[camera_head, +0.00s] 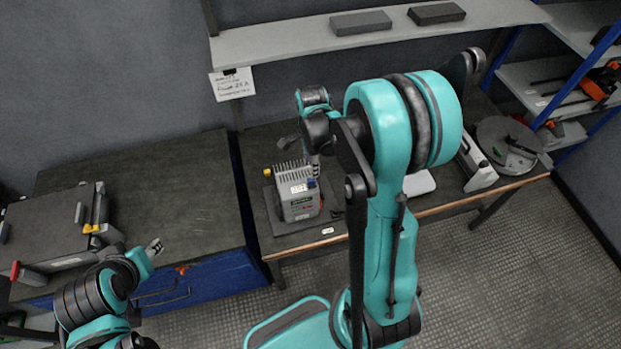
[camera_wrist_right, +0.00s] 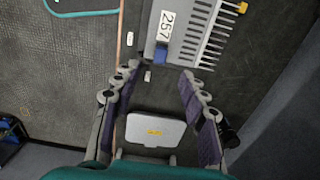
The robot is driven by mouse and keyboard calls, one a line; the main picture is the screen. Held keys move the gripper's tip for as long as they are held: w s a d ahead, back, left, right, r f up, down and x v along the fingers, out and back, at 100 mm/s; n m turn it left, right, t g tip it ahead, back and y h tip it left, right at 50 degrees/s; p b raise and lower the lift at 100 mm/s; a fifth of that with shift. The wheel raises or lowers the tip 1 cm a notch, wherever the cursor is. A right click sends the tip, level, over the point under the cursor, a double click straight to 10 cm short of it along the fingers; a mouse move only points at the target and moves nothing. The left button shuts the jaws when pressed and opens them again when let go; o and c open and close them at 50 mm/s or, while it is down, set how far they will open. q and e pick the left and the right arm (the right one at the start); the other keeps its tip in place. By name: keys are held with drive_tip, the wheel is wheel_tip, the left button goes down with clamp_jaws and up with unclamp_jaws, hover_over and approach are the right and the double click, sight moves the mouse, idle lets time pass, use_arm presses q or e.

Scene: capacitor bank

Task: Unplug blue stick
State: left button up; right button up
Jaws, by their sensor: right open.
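The blue stick (camera_head: 311,183) stands at the top right edge of the grey capacitor unit (camera_head: 300,207) on the bench. In the right wrist view the blue stick (camera_wrist_right: 161,54) sits beside the "257" label, on the unit's near edge. My right gripper (camera_wrist_right: 158,78) is open and empty, its fingers spread to either side below the blue stick, apart from it. In the head view my right gripper (camera_head: 315,163) is just above the unit, partly hidden by my arm. My left gripper (camera_head: 154,248) is far left, away from the unit; its jaw opening is unclear.
A yellow stick (camera_head: 267,172) is at the unit's left; it also shows in the wrist view (camera_wrist_right: 242,7). A white box (camera_wrist_right: 155,130) lies on the bench (camera_head: 255,161) near the unit. A shelf (camera_head: 290,40) with two dark blocks hangs above. A toolbox (camera_head: 50,225) is at left.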

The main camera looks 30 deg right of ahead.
sight(311, 180)
drive_tip(key=shift+f, duration=0.1)
drive_tip(key=shift+f, duration=0.2)
wheel_tip(311, 180, down, 7)
drive_tip(key=b, duration=0.6)
drive_tip(key=shift+f, duration=0.2)
drive_tip(key=shift+f+b, duration=0.55)
drive_tip(key=shift+b, duration=0.1)
idle(0.4)
